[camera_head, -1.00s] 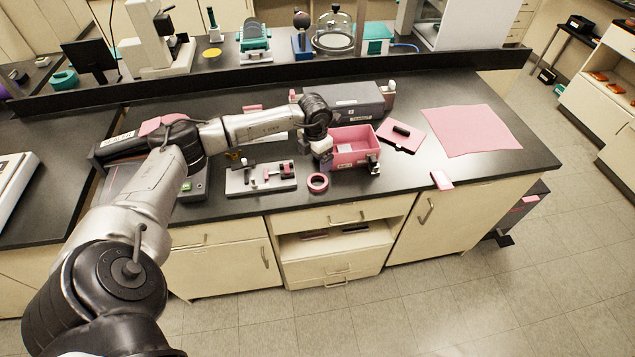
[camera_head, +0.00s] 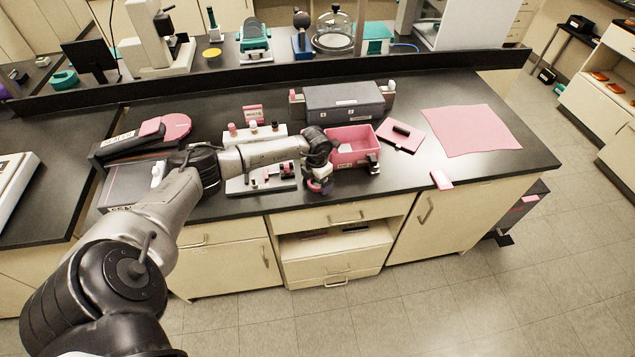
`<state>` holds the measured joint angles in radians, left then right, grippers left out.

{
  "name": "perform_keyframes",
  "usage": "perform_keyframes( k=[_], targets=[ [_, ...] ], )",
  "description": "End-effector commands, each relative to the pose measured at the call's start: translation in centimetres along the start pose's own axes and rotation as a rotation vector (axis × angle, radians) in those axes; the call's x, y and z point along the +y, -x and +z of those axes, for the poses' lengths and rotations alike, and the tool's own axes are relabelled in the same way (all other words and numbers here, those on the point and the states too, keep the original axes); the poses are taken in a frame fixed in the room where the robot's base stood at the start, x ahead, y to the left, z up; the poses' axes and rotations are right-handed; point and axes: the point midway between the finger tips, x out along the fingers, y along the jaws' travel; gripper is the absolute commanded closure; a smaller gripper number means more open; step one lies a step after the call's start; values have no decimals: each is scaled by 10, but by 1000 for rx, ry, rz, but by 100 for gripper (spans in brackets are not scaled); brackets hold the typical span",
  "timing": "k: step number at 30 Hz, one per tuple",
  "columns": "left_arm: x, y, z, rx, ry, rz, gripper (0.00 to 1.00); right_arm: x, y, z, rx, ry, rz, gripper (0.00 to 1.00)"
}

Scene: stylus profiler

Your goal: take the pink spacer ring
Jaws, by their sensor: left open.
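The pink spacer ring (camera_head: 314,186) lies on the black bench top near its front edge, to the right of the grey plate with small fittings (camera_head: 262,186). My left gripper (camera_head: 321,184) points down over the ring and hides much of it. It is open. I cannot tell whether its fingers touch the ring or stand just above it. My right gripper is not in view.
A pink open bin (camera_head: 352,158) stands close to the right of my gripper. Behind it is a grey box (camera_head: 344,102). A white rack with small bottles (camera_head: 252,137) stands behind my arm. A pink mat (camera_head: 470,130) lies at the right.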

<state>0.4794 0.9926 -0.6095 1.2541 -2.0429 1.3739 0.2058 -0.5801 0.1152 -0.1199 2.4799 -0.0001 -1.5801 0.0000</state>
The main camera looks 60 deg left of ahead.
Motion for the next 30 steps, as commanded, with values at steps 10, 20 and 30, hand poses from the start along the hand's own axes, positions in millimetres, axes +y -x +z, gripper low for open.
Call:
perform_keyframes(
  k=[10, 20, 30],
  targets=[
    [0, -4, 0, 0, 0, 0, 11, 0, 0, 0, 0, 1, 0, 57],
    [0, -4, 0, 0, 0, 0, 42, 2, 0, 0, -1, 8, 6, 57],
    [0, -3, 0, 0, 0, 0, 61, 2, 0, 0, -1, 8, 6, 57]
  ],
)
